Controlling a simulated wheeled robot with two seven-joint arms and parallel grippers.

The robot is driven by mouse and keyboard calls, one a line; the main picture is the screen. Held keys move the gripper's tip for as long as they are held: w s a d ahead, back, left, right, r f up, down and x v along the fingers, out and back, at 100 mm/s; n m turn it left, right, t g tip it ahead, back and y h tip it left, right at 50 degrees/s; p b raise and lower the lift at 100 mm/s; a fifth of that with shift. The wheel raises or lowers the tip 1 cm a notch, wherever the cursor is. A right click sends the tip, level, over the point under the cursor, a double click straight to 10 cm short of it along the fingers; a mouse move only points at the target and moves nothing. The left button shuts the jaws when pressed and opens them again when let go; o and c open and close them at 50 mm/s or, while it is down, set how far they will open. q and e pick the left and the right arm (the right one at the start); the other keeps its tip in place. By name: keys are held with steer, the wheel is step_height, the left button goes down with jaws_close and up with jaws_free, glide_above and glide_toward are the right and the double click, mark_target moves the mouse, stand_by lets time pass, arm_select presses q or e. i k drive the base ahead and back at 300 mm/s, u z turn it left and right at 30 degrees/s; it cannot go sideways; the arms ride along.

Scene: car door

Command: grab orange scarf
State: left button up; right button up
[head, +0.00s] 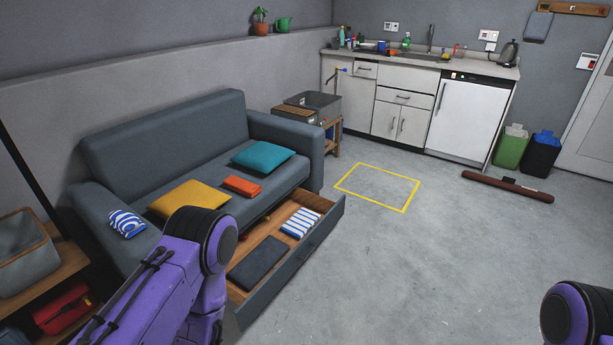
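A small folded orange cloth (242,186), which looks like the scarf, lies on the seat of the grey sofa (165,140). It sits between a yellow cushion (188,198) and a teal cushion (263,157), near the seat's front edge. My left arm comes up in front of the sofa's left part, but its gripper is out of view. Only a part of my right arm shows at the bottom right corner, and its gripper is out of view too.
An open drawer (322,228) sticks out below the sofa seat, holding a dark folded cloth (262,262) and a striped one (301,222). A striped blue item (126,223) lies at the sofa's left end. The floor on the right is mostly clear, with a yellow marked rectangle (405,208).

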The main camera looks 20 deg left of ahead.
mark_target(248, 189)
steer(key=z, duration=0.6)
steer(key=i, duration=2.2)
steer(key=u, duration=1.3)
steer(key=i, duration=0.8)
steer(key=u, duration=0.9)
steer(key=i, duration=0.55)
steer(key=z, duration=0.05)
